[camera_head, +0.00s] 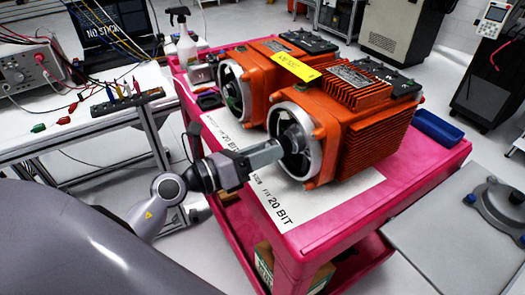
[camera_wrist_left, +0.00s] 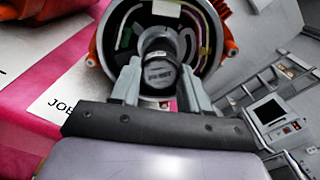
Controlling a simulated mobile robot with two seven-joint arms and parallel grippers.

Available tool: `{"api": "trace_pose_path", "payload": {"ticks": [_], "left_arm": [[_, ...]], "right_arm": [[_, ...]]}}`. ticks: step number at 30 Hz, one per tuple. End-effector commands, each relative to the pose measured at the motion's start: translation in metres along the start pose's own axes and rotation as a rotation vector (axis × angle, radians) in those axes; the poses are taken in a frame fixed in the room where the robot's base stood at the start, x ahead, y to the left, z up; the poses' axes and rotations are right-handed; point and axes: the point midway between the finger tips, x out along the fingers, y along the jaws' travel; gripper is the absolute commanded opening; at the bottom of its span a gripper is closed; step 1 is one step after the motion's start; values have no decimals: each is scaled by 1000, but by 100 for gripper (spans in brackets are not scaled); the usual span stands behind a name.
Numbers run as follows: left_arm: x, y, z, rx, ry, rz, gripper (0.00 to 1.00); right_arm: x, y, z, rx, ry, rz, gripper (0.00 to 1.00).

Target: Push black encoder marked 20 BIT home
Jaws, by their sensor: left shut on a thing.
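The black encoder (camera_wrist_left: 160,72) is a dark round cylinder with small lettering on its end, too blurred to read surely. In the left wrist view it is between the two fingers of my left gripper (camera_wrist_left: 160,88), which is shut on it. It sits in front of the open round end of the nearer orange motor (camera_head: 345,125), inside the metal ring (camera_head: 307,172). In the head view the encoder (camera_head: 293,136) is mostly hidden by my left gripper (camera_head: 281,146). How deep it sits cannot be told. My right gripper is not in view.
A second orange motor (camera_head: 252,70) stands behind, a yellow tag (camera_head: 295,66) between them. Both are on a pink cart (camera_head: 345,225) with a white sheet (camera_head: 300,208) printed "FIT 20 BIT". A blue tray (camera_head: 437,128) is at the right edge. A workbench (camera_head: 75,122) stands left.

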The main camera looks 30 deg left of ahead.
Motion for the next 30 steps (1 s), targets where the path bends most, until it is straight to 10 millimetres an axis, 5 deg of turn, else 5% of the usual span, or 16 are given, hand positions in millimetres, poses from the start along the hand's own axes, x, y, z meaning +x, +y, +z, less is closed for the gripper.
{"api": "trace_pose_path", "payload": {"ticks": [30], "left_arm": [[16, 0, 2, 0, -2, 0, 7]], "right_arm": [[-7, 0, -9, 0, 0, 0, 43]]}}
